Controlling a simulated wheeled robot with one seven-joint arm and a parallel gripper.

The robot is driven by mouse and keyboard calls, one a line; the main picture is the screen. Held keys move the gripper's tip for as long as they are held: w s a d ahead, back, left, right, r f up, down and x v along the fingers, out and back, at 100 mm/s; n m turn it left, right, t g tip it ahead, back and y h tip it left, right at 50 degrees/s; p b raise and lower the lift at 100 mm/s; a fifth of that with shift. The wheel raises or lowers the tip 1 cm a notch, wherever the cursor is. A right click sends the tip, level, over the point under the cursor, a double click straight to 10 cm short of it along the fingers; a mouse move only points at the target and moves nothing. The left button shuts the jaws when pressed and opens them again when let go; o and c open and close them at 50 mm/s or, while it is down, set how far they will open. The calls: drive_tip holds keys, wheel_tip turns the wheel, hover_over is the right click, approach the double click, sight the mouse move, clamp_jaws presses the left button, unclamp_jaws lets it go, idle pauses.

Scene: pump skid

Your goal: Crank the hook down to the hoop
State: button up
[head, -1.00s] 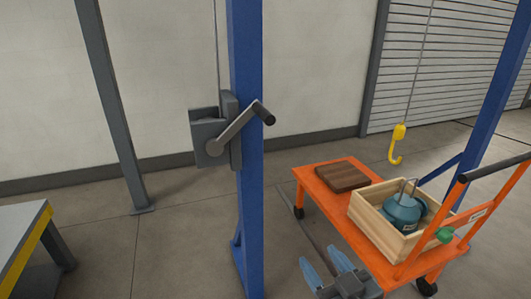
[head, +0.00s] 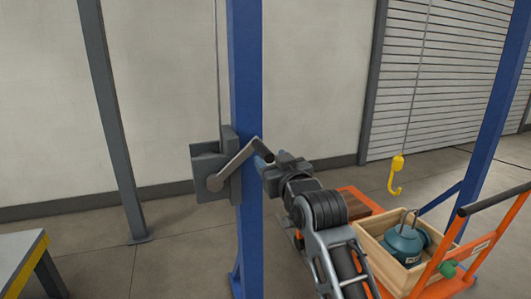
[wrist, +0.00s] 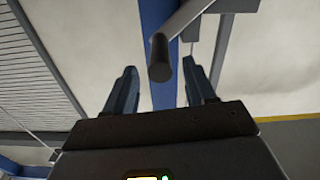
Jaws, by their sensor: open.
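A grey winch (head: 212,172) with a crank arm (head: 237,163) is mounted on the blue post. The crank's dark handle (wrist: 160,58) points toward the wrist camera and shows between my open fingers. My gripper (head: 265,166) is at the handle in the head view, where it hides most of it; in the wrist view the fingers (wrist: 156,90) stand on either side. I cannot tell whether they touch it. The yellow hook (head: 396,174) hangs on its cable above the cart. The metal hoop (head: 408,218) stands on top of the teal pump (head: 404,245) in a wooden crate (head: 375,249).
The blue post (head: 247,90) stands right behind the crank. A grey table with a yellow edge (head: 25,268) is at the lower left. Floor between table and post is clear.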

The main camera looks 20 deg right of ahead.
drive_tip(key=shift+w+p, duration=0.3)
drive_tip(key=shift+w, duration=2.2)
drive_tip(key=shift+c, duration=0.4)
clamp_jaws()
